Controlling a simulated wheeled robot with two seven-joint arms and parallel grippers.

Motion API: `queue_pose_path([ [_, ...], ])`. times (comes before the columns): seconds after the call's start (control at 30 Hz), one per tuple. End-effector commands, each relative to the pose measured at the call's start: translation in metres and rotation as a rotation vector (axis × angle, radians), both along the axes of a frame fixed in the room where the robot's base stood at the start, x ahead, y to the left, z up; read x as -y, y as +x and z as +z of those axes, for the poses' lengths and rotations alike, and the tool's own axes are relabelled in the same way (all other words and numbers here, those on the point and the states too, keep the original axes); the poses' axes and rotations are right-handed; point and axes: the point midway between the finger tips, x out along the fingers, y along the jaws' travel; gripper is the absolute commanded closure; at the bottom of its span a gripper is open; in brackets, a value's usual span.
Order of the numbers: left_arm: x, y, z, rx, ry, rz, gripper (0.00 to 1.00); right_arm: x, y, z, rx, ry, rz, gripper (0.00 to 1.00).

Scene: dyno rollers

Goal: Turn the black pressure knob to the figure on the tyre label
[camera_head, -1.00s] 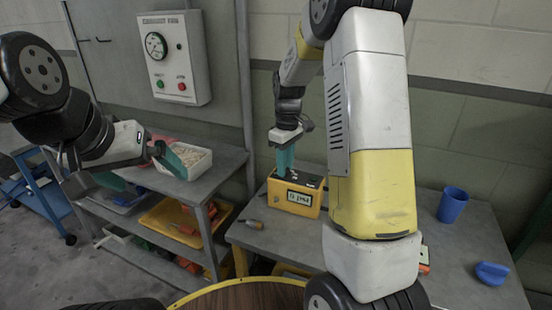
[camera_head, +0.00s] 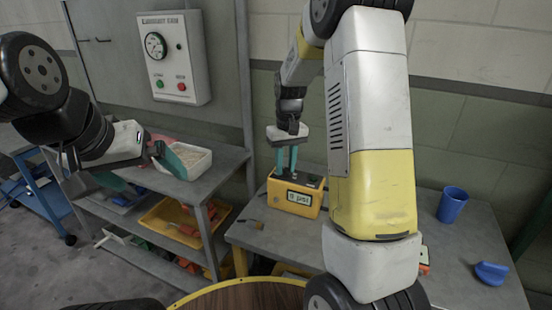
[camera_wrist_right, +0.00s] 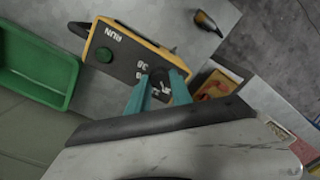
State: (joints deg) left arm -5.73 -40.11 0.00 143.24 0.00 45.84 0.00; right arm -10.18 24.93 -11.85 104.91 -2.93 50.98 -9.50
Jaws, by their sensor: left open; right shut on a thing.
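The yellow box (camera_head: 297,206) with a dark top stands on the grey table, its lit display facing me; the display reads a low psi figure, perhaps 11. The black pressure knob (camera_wrist_right: 160,88) is on the box's dark top, mostly hidden between the fingers of my right gripper. My right gripper (camera_head: 287,165) points down over the box and is shut on the knob; its teal fingers also show in the right wrist view (camera_wrist_right: 158,92). My left gripper (camera_head: 138,172) is open and empty in front of the shelf at the left. I see no readable tyre label.
A blue cup (camera_head: 452,204) and a blue object (camera_head: 491,272) stand on the table's right. A small tool (camera_head: 250,224) lies left of the box. A white tray (camera_head: 197,166) is on the shelf unit. A green bin (camera_wrist_right: 70,62) shows in the wrist view.

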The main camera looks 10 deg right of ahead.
Motion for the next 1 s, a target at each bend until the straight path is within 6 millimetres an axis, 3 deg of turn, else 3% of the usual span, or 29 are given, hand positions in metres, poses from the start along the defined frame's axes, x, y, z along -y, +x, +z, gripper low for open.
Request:
queue_pose_path([
  [0.57,0.0000,0.0000,0.0000,0.000,0.000,0.000,0.00,-0.0001,0.0004,0.0006,0.002,0.000,-0.036,1.00],
  [0.6,0.0000,0.0000,0.0000,0.000,0.000,0.000,0.00,-0.0001,0.0004,0.0006,0.002,0.000,-0.036,0.66],
  [0.67,0.0000,0.0000,0.0000,0.000,0.000,0.000,0.00,-0.0001,0.0004,0.0006,0.002,0.000,-0.036,0.54],
  [1.0,0.0000,0.0000,0.0000,0.000,0.000,0.000,0.00,0.0000,0.0003,0.0015,0.002,0.000,-0.035,0.52],
])
